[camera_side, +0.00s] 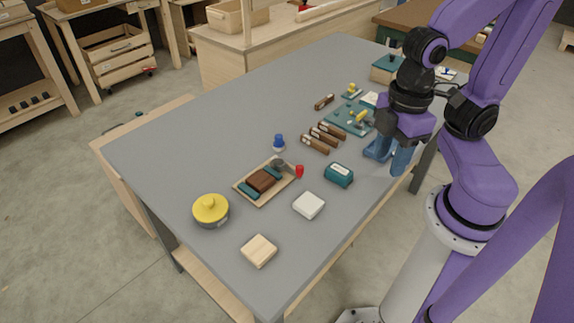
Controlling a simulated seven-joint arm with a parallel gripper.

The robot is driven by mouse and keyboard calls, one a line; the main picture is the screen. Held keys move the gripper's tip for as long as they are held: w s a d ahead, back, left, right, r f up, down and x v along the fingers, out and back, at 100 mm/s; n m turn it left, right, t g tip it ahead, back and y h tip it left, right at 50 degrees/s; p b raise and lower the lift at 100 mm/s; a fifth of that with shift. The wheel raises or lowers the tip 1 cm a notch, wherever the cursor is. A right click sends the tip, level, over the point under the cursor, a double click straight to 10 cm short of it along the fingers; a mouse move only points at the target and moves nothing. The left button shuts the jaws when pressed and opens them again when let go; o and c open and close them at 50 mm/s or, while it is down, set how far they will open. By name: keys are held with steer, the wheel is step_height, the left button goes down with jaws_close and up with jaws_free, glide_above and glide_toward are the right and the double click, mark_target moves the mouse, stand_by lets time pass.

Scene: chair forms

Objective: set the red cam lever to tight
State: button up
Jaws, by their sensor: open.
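The red cam lever (299,171) is a small red piece at the right end of a tan clamping board (241,187), near the middle of the table. The board bears a dark brown block (261,180) with teal pieces beside it and a grey round part (279,164). Whether the lever stands at tight or loose is too small to tell. My gripper (391,155) is open, with blue fingers, at the right edge of the table. It is well to the right of the lever and apart from it. Nothing shows between its fingers.
A teal box (339,174) and a white block (308,205) lie between lever and front edge. A blue knob (278,142) stands behind the board. Several brown-handled tools (320,139) and a teal tray (340,122) lie behind. A yellow-lidded pot (210,210) and wooden block (259,251) stand left.

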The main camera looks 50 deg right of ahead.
steer(key=c, duration=0.5)
steer(key=shift+w+a, duration=0.15)
steer(key=shift+w, duration=0.05)
jaws_close()
steer(key=w+a+f+m+g+h, duration=0.1)
steer(key=w+a, duration=0.2)
steer(key=w, duration=0.5)
steer(key=w+a+f+h, duration=0.1)
steer(key=w+a, duration=0.3)
steer(key=w, duration=0.4)
steer(key=w+d+f+g+h, duration=0.1)
steer(key=w+f, duration=0.5)
steer(key=w, duration=0.7)
steer(key=shift+f+m+g+h, duration=0.15)
steer(key=shift+m+g+h, duration=0.25)
steer(key=shift+h, duration=0.1)
steer(key=shift+w, duration=0.1)
